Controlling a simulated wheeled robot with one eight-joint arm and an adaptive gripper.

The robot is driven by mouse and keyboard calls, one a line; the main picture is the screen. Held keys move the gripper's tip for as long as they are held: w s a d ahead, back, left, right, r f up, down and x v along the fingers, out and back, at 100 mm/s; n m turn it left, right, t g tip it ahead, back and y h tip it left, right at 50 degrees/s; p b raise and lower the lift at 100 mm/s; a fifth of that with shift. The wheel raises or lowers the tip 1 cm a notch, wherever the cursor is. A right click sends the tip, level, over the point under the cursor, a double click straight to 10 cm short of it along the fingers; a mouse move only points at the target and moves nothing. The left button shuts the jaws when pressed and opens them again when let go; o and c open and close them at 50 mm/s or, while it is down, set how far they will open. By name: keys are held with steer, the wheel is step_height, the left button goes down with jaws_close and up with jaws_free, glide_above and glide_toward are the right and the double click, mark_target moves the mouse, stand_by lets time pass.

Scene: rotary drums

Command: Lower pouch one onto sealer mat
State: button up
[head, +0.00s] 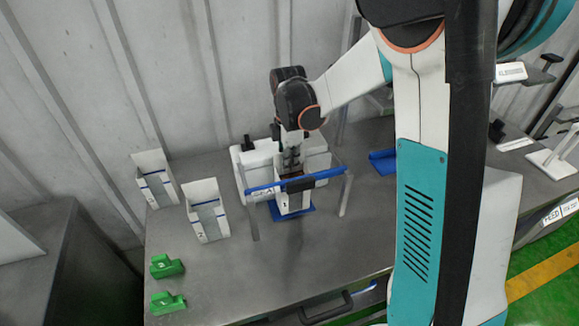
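My gripper (292,168) points down over the sealer, behind its blue front bar (295,185). It appears shut on the top of a white pouch (291,201), which hangs upright below it; the fingertips are small and partly hidden. The pouch's number cannot be read. The blue sealer mat (303,211) lies under the pouch, and its visible edges stick out around the pouch's lower end. I cannot tell whether the pouch touches the mat. The white sealer body (257,157) stands behind.
Two white holders with blue bands, one farther (155,180) and one nearer (207,212), stand left of the sealer. Two green blocks (167,266) (167,303) lie at the table's front left. A blue tray (383,161) is right of the sealer. The front middle of the grey table (270,270) is clear.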

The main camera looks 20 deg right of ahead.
steer(key=shift+o, duration=0.6)
step_height(320, 180, up, 10)
steer(key=shift+w, duration=0.2)
steer(key=s+m+t+b, duration=0.3)
steer(key=s+m+t, duration=0.4)
steer(key=s+m, duration=1.1)
steer(key=shift+s+r+b, duration=0.4)
steer(key=shift+s, duration=1.65)
